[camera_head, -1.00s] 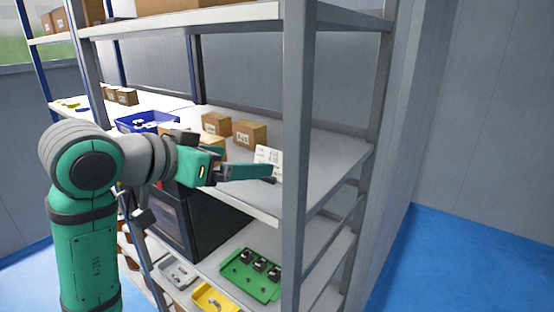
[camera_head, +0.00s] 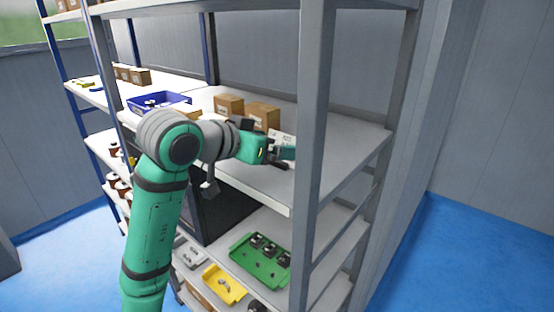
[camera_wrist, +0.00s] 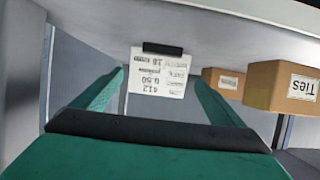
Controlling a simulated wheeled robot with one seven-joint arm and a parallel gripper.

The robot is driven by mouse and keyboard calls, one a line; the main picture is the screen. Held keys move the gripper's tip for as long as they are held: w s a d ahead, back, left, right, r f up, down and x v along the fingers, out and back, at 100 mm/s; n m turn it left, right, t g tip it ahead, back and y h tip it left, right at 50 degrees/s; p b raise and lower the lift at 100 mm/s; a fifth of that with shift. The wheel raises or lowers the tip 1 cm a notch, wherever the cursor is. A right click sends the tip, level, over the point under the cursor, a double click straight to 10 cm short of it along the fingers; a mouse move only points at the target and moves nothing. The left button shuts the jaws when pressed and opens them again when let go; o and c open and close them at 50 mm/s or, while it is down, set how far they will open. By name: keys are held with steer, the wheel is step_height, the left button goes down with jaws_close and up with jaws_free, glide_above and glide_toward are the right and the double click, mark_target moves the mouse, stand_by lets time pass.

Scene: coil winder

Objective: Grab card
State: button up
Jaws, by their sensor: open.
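The card (camera_head: 278,137) is white and printed. It stands on the shelf board in the head view, partly hidden behind my gripper (camera_head: 285,157). In the wrist view, which is upside down, the card (camera_wrist: 158,76) shows with inverted text and a dark base strip against the shelf surface. My gripper (camera_wrist: 160,98) is open, with a green finger to either side of the card in the picture. I see no contact between fingers and card; the gap in depth is hard to tell.
A grey shelf post (camera_head: 311,120) stands close to the right of my gripper. Cardboard boxes (camera_head: 264,117) sit behind the card; one labelled box (camera_wrist: 284,88) shows at right in the wrist view. A blue bin (camera_head: 160,101) stands farther left. A green tray (camera_head: 246,270) lies below.

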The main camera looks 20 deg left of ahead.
steer(key=shift+w+d+f, duration=0.35)
steer(key=shift+w+d, duration=0.3)
steer(key=shift+w, duration=0.2)
steer(key=shift+a, duration=0.1)
steer(key=c, duration=1.1)
steer(key=shift+a, duration=0.1)
steer(key=shift+c, duration=0.2)
